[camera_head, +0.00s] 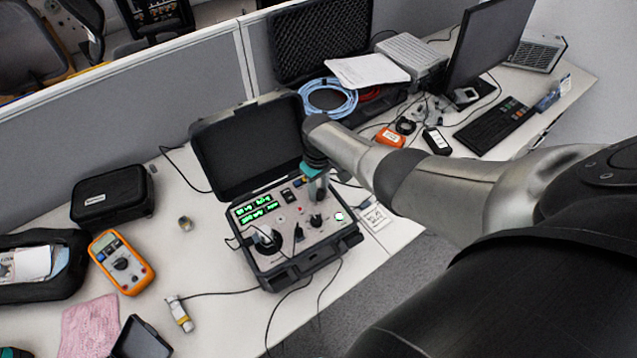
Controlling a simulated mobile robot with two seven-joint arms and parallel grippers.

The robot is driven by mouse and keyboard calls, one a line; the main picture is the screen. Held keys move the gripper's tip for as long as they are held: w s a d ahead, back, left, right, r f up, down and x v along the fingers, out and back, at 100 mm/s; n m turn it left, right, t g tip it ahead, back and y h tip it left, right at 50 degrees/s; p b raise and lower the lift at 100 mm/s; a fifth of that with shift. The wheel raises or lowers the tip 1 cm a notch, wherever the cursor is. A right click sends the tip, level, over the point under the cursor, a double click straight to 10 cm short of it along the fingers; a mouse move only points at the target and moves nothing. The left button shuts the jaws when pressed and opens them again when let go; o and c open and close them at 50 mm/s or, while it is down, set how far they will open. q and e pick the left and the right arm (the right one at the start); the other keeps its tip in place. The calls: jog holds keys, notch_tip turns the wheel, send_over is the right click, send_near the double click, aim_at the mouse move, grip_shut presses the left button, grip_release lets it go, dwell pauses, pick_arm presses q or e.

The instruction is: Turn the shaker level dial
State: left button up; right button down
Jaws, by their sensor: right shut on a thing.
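The shaker is a black open case (302,268) with a light panel and a lit green display (256,209). It stands on the desk near the middle of the view. My right gripper (317,203) points down over the right part of the panel. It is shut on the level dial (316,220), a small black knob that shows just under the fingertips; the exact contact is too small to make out. My left gripper is not in view.
An orange multimeter (121,262), a black pouch (112,194) and a small cabled sensor (179,314) lie to the left. The raised lid (245,145) stands behind the panel. A monitor (490,45), keyboard (491,125) and blue cable coil (328,98) are at the back right.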

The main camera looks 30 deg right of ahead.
aim_at(319, 192)
jog(key=shift+m, duration=0.3)
dwell(0.4)
jog(key=c, duration=0.5)
grip_release()
jog(key=shift+r, duration=0.15)
notch_tip(319, 192, up, 6)
jog(key=p, duration=0.3)
jog(key=shift+f, duration=0.25)
jog(key=shift+r, duration=4.75)
jog(key=shift+s, duration=0.1)
